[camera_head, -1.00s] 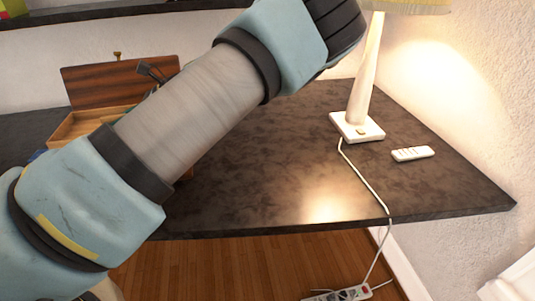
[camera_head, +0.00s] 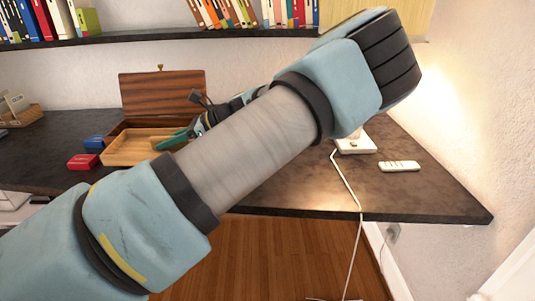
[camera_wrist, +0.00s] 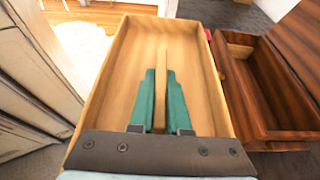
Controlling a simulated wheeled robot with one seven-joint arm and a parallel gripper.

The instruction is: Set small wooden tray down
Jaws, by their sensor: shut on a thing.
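The small wooden tray (camera_head: 122,163) is a light, shallow tray with a middle divider. My gripper (camera_wrist: 160,75) is shut on that divider, one teal finger on each side, as the wrist view shows; the tray (camera_wrist: 108,75) looks empty and roughly level. In the head view my gripper (camera_head: 178,137) is partly hidden by my arm. The dark wooden box (camera_head: 160,92) stands open behind the tray on the desk. In the wrist view the box (camera_wrist: 290,130) is to the right of the tray, its inside empty. I cannot tell whether the tray touches the desk.
The dark desk (camera_head: 290,190) has a red item (camera_head: 83,161) and a blue item (camera_head: 95,143) left of the tray. A lamp base (camera_head: 356,144) and white remote (camera_head: 399,166) stand right. A bookshelf (camera_head: 150,35) runs above. The desk's right part is mostly clear.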

